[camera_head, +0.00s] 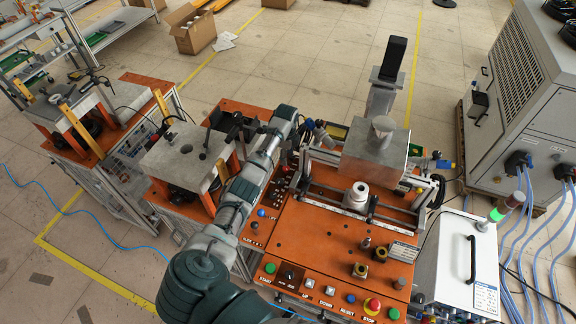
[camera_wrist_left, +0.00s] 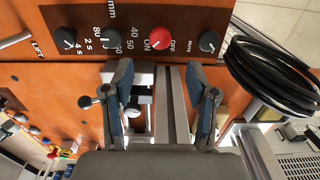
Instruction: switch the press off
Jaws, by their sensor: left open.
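The press (camera_head: 345,230) is an orange bench unit with a metal block (camera_head: 375,155) on top. My left gripper (camera_head: 312,132) reaches to the far left side of the press in the head view. In the left wrist view my left gripper (camera_wrist_left: 163,85) is open and empty, its two fingers apart, below the red knob in the picture and not touching it. My right gripper is not in view.
Black knobs (camera_wrist_left: 208,40) flank the red knob. A coiled black cable (camera_wrist_left: 268,72) hangs at the right of the wrist view. A front row of buttons includes a red stop button (camera_head: 372,305). A white box (camera_head: 462,265) stands at the right.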

